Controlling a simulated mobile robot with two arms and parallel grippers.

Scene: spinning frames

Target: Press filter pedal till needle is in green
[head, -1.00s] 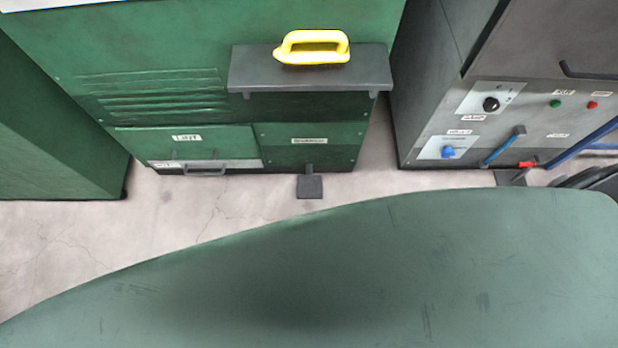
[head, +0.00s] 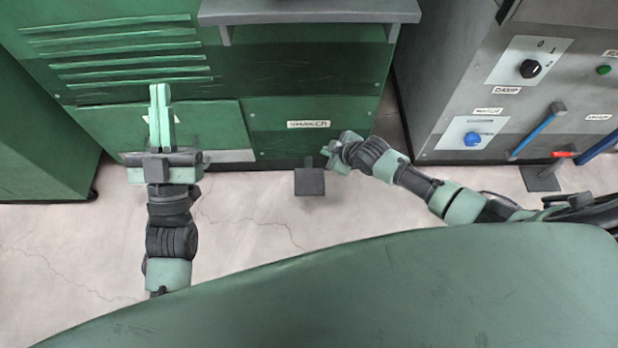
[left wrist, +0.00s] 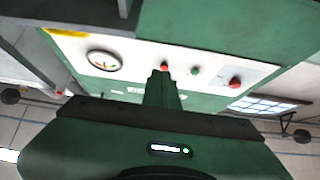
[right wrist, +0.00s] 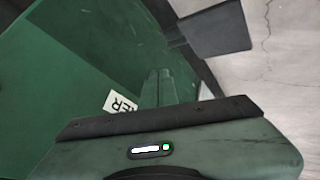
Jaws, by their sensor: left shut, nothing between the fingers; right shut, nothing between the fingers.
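A dark square pedal (head: 310,182) sticks out low at the foot of the green machine (head: 215,135), under a small white label (head: 308,124). It also shows in the right wrist view (right wrist: 215,30). A round white gauge (left wrist: 104,61) shows in the left wrist view; its needle is too small to read against the coloured marks. My right gripper (head: 327,152) is shut and empty, just above and right of the pedal in the head view, apart from it in the right wrist view. My left gripper (head: 160,92) is shut and empty, before the vented green panel.
A grey shelf (head: 310,10) juts out above. A green cabinet (head: 40,130) stands at left. Pale floor is clear between.

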